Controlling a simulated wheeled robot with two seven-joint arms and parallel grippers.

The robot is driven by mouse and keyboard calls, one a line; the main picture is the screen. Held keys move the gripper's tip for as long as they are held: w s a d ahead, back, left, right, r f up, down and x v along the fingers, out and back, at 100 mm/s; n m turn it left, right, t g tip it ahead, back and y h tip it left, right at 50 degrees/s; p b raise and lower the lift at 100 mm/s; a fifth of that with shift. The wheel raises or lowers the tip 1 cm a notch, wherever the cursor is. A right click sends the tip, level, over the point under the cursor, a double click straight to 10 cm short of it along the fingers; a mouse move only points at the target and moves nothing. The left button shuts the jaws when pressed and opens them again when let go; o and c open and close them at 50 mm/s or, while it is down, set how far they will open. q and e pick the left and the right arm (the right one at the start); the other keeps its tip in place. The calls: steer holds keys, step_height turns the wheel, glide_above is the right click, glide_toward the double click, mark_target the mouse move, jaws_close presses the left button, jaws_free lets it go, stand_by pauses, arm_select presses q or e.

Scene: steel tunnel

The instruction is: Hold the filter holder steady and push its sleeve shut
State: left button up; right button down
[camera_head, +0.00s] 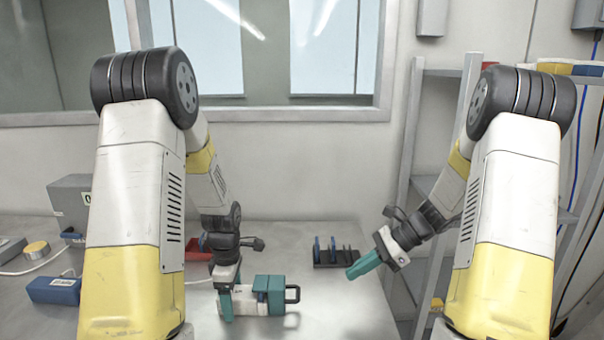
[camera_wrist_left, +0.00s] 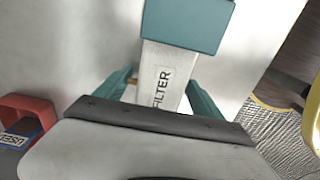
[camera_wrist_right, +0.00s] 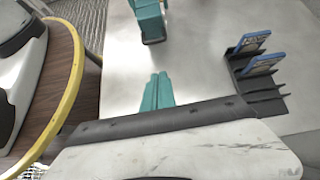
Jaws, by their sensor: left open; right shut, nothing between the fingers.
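The filter holder (camera_head: 240,301) lies on the steel table, with a pale body, a teal sleeve (camera_head: 268,284) and a dark handle (camera_head: 293,295) on its right end. In the left wrist view its pale body (camera_wrist_left: 163,74) reads FILTER, with the teal sleeve (camera_wrist_left: 188,22) beyond. My left gripper (camera_head: 225,305) is open and low at the body's left part, one finger on each side; I cannot tell whether they touch. My right gripper (camera_head: 358,268) is shut and empty, apart from the holder, to its right above the table. Part of the holder (camera_wrist_right: 150,18) shows at the right wrist view's top.
A black rack (camera_head: 335,259) with blue-framed pieces stands behind, near the right gripper. A red bin (camera_wrist_left: 27,107) is beside the left gripper. Table between holder and right gripper is clear.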

arm_select(q)
step_height(320, 180, up, 11)
steer(key=shift+r, duration=0.1)
steer(key=s+d+r+m+t+h, duration=0.1)
steer(key=s+d+r+m+t, duration=0.1)
steer(key=s+r+m, duration=0.6)
steer(key=s+d+r+m+t+h, duration=0.1)
steer(key=s+r+m+t, duration=0.3)
steer(key=s+r+m, duration=0.5)
steer(key=shift+d+r+m, duration=0.2)
steer(key=shift+d+m, duration=0.25)
steer(key=shift+m, duration=0.35)
arm_select(e)
steer(key=s+r+n+t+h, duration=0.6)
steer(key=s+r+n+h, duration=0.1)
steer(key=s+r+n, duration=1.1)
step_height(320, 180, up, 2)
steer(key=shift+d+r+h, duration=0.15)
steer(key=shift+d+h, duration=0.05)
steer(key=shift+h, duration=0.2)
arm_select(q)
steer(key=shift+s, duration=0.1)
